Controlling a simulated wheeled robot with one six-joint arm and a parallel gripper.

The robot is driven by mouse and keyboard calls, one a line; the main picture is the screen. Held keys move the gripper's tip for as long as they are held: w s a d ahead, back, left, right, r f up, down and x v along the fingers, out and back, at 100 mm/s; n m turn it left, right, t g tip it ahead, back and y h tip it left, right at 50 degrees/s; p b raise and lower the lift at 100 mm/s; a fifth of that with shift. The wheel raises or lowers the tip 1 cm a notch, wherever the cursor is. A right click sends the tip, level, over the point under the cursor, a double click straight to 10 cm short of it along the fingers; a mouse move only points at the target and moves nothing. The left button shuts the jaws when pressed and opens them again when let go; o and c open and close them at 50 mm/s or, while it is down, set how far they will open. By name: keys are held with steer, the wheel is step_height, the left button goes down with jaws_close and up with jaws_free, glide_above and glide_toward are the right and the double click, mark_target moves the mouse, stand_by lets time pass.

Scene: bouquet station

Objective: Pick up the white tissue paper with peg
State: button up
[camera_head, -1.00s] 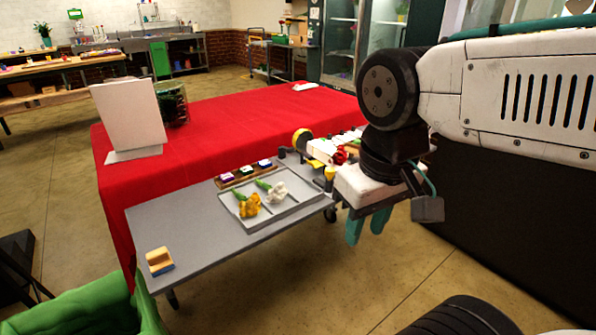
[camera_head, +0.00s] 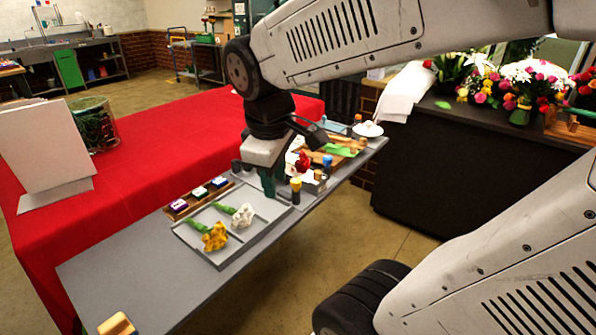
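My gripper (camera_head: 257,180) hangs with its green fingers pointing down over the back right part of the grey table (camera_head: 120,275). The fingers look apart, and I see nothing held between them. A wooden rack (camera_head: 180,213) to the left of my gripper holds small coloured pieces with white on top, including a purple one (camera_head: 179,205) and a green one (camera_head: 200,192). These are too small to tell whether one is the white tissue paper with peg. The area just behind my fingers is hidden.
A grey tray (camera_head: 222,261) holds a yellow flower (camera_head: 215,237) and a white flower (camera_head: 243,215). Right of my gripper stand a red flower (camera_head: 302,162) and small bottles (camera_head: 327,165). A wooden block (camera_head: 117,325) lies front left. The table's front left is mostly clear.

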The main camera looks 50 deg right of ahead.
steer(key=w+d+f+n+h, duration=0.1)
steer(key=w+d+f+n, duration=0.1)
steer(key=w+d+n, duration=0.55)
steer(key=n+g+h, duration=0.1)
steer(key=n+h, duration=0.1)
steer(key=n, duration=0.5)
glide_toward(318, 172)
steer(key=x, duration=0.8)
steer(key=shift+w+d+f, duration=0.15)
steer(key=shift+d+f, duration=0.05)
steer(key=shift+f, duration=0.1)
jaws_close()
